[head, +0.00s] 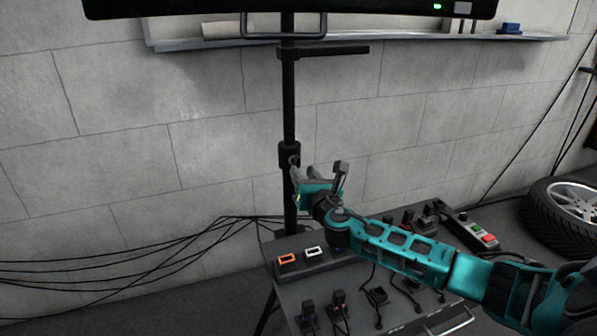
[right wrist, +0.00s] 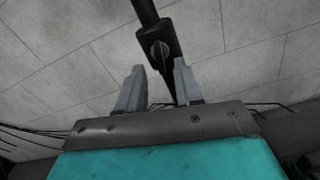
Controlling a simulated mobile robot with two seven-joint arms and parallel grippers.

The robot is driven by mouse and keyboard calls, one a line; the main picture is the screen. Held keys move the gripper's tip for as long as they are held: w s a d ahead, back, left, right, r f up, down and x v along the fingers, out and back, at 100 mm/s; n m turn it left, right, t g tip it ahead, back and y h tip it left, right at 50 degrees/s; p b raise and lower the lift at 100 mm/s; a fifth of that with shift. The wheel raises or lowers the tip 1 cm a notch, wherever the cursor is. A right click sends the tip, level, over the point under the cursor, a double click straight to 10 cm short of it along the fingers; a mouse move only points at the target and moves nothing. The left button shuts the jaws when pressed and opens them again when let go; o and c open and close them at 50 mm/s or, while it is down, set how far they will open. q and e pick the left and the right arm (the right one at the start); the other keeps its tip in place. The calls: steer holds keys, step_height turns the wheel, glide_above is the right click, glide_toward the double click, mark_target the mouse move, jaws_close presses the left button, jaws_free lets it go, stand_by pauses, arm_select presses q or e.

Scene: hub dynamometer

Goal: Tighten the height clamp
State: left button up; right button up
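The height clamp is a black collar (head: 289,155) on the upright black pole (head: 288,100), and it also shows in the right wrist view (right wrist: 151,36). A small grey knob (right wrist: 160,51) sits on the collar's face. My right gripper (head: 294,168) is at the collar's lower part in the head view. In the right wrist view its two grey fingers (right wrist: 156,82) stand apart with an empty gap, and the knob lies just beyond the tips, roughly between them. I cannot tell whether a finger touches it. My left gripper is not in view.
A dark table (head: 300,292) with an orange-framed connector (head: 287,259), a white one (head: 314,251) and several plugs stands below my right arm. A screen (head: 290,8) tops the pole. Cables run left along the wall.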

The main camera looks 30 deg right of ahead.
mark_target(298, 166)
steer(key=shift+b+x, duration=0.45)
steer(key=shift+x, duration=1.7)
jaws_close()
